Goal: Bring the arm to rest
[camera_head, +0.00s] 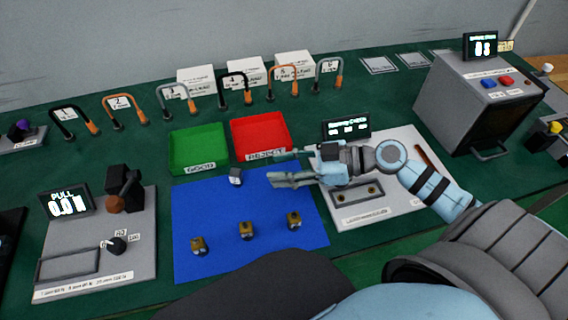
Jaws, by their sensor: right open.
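My right gripper (280,167) is open and empty, held above the upper right part of the blue mat (212,220). Its arm comes in from the right, over a light grey fixture board (385,207). A small grey block (236,177) lies on the mat just left of the fingers, apart from them. Three small brown and dark parts (246,230) stand in a row lower on the mat. My left gripper is not in view.
A green GOOD tray (198,150) and a red REJECT tray (261,137) stand behind the mat. A pull tester (95,245) is at left, a grey microwave-like box (478,105) at right. Several numbered hooped handles (236,83) line the back.

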